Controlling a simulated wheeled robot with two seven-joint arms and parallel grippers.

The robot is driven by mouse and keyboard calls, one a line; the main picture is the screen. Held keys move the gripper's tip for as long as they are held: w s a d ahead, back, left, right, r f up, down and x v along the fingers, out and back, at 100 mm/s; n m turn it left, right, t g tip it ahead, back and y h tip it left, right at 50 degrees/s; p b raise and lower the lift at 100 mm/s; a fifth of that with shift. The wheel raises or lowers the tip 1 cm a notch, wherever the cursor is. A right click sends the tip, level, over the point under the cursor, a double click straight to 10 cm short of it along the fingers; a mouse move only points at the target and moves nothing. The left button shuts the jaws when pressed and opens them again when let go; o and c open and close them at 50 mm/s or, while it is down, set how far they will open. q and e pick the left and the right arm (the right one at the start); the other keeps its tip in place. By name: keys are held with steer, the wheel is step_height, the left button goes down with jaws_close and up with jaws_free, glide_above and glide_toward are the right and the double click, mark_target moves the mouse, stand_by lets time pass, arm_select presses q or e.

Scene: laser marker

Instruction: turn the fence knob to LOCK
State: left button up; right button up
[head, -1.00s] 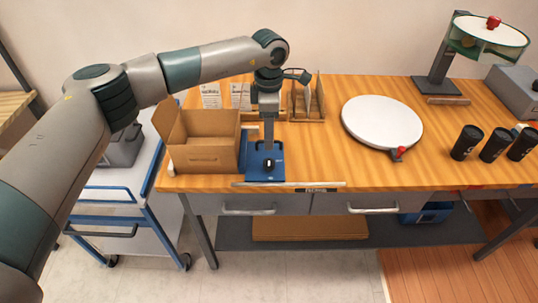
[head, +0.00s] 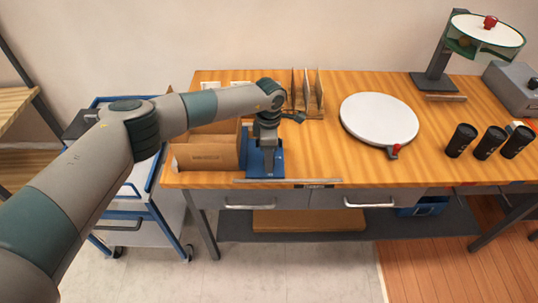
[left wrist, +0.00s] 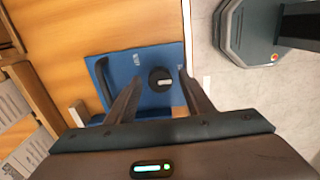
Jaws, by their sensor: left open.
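A blue plate (head: 278,168) sits at the front edge of the wooden bench. In the left wrist view the plate (left wrist: 150,57) carries a round black knob (left wrist: 161,78) with a pale mark on its face, and a dark curved handle at its left. Small pale lettering near the knob is too small to read. My left gripper (left wrist: 159,88) is open above the plate, its two fingers on either side of the knob in the picture; I cannot tell whether they touch it. In the head view my left gripper (head: 268,152) hides the knob. My right gripper is not in view.
An open cardboard box (head: 208,155) stands just left of the plate. Upright dividers (head: 307,95) stand behind it. A white round disc (head: 379,119) with a red knob lies to the right, then several black cups (head: 488,142). A metal strip runs along the bench's front edge.

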arm_select(q)
steer(key=c, duration=1.1)
steer(key=shift+o, duration=0.2)
